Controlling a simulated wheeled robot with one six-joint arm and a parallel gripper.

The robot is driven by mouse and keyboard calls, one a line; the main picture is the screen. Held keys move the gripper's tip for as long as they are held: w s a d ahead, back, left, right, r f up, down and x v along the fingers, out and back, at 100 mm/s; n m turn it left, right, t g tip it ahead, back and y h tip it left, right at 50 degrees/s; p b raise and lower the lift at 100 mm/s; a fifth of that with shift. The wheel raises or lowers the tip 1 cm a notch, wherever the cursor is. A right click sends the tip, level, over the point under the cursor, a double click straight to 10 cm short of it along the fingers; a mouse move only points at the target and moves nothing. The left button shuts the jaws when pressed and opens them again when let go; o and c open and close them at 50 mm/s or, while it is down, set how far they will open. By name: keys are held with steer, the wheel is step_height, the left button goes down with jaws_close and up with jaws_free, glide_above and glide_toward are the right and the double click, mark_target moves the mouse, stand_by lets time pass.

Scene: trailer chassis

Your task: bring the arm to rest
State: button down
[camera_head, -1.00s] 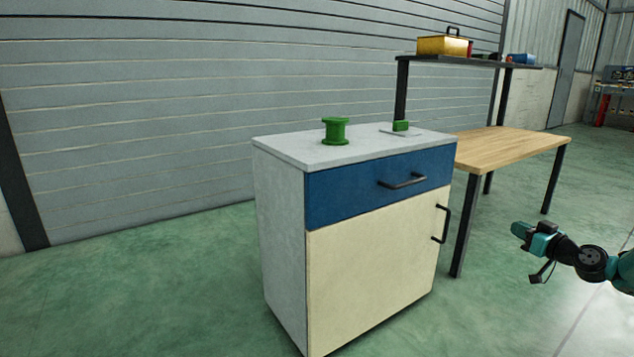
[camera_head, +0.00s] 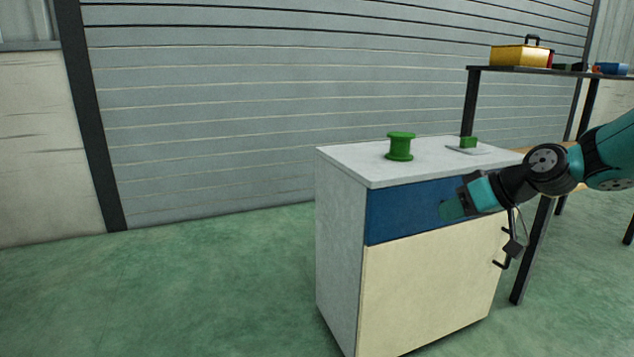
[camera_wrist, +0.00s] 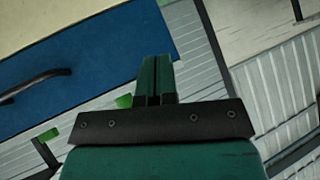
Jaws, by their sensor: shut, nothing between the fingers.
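My gripper (camera_head: 452,209) is in front of the blue drawer (camera_head: 400,212) of the cabinet in the head view, with my arm reaching in from the right edge. In the wrist view, my gripper (camera_wrist: 156,78) has its two green fingers together with nothing between them. The blue drawer (camera_wrist: 110,62) also shows there, with its dark handle (camera_wrist: 35,88) at the left. In the head view my arm hides the drawer's handle. I cannot tell how wide the gap is between gripper and drawer.
A dark-framed bench with a shelf (camera_head: 490,70) stands behind at right, with a yellow toolbox (camera_head: 520,56). The floor (camera_head: 180,290) at left is clear.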

steer(key=s+a+r+n+g+h+p, duration=0.1)
steer(key=s+a+r+g, duration=0.1)
steer(key=s+a, duration=0.5)
steer(key=s+a+r+g+p, duration=0.15)
steer(key=s+a, duration=0.25)
steer(key=s, duration=0.6)
steer(key=s+a+g+h, duration=0.1)
steer(key=s+g+h, duration=0.15)
steer(key=s, duration=1.25)
step_height(320, 180, up, 38)
steer(key=p, duration=3.8)
steer(key=shift+s+f+g, duration=0.15)
steer(key=shift+s+g, duration=0.15)
steer(key=shift+s, duration=0.05)
